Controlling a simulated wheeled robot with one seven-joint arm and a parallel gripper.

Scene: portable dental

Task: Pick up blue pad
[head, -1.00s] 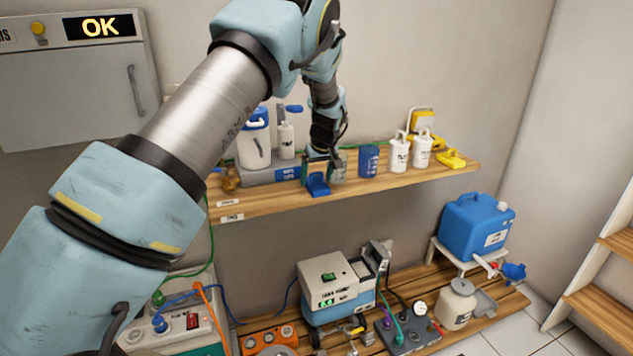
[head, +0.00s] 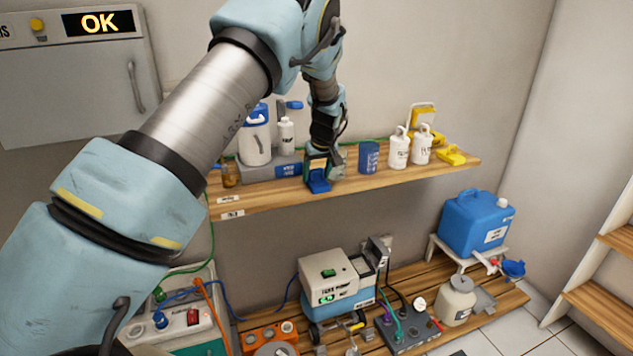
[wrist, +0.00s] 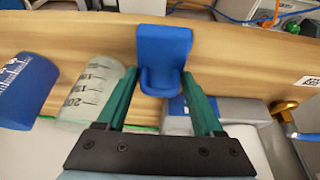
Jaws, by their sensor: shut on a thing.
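The blue pad (head: 319,183) is at the front edge of the wooden wall shelf, under my gripper (head: 322,171). In the wrist view the blue pad (wrist: 163,50) is a flat blue piece with a rounded raised part at its near end. The green fingers of my gripper (wrist: 160,82) stand on either side of that near end, shut on it. Finger contact is hard to make out, and I cannot tell whether the pad is clear of the shelf.
A blue cup (head: 369,158) and white bottles (head: 399,152) stand right of my gripper on the shelf (head: 265,196). A grey box (head: 262,171) with a white jug (head: 255,140) is to the left. In the wrist view a pale graduated cup (wrist: 88,92) is close beside the left finger.

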